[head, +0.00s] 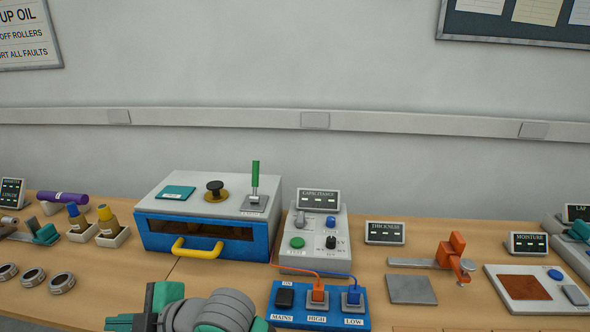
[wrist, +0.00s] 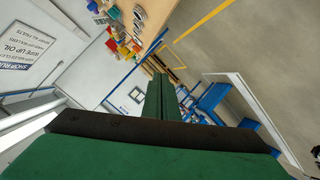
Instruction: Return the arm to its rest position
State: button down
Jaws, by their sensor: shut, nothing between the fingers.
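In the wrist view my gripper (wrist: 160,98) shows as green fingers closed together with nothing between them. It points out over the room, and the bench lies off at the top of that view. In the head view part of my own arm, grey and green, shows at the bottom edge, in front of the bench. It sits below the blue box with the yellow handle (head: 198,248). The fingers cannot be made out in the head view.
A wooden bench (head: 450,312) runs across the head view. Close to my arm is a blue socket panel (head: 330,322) with orange and blue cables. A capacitance meter (head: 312,262) stands behind it. Several grey rings (head: 62,283) lie at left. Blue steps (wrist: 210,98) show in the wrist view.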

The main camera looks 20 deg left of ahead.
jog(key=w+d+r+m+t+y, duration=0.4)
jog(key=w+m+t+y, duration=0.2)
jog(key=w+m+t, duration=0.4)
jog(key=w+d+f+m+t+h, duration=0.4)
jog(key=d+f+m+t+h, duration=0.4)
jog(key=d+f+m, duration=0.5)
jog(key=s+d+f+m+h, duration=0.3)
jog(key=s+d+f+h, duration=0.2)
jog(key=s+d+f, duration=0.4)
jog(key=s+d+f+m+h, duration=0.3)
jog(key=s+d+f+h, duration=0.3)
jog(key=d, duration=0.5)
jog(key=s+d, duration=0.3)
jog(key=s, duration=0.2)
jog(key=s+d+f+n+g, duration=0.1)
jog(key=s+d, duration=0.2)
jog(key=s, duration=0.3)
jog(key=shift+s+d+f+n, duration=0.2)
jog(key=shift+d+f+n, duration=0.1)
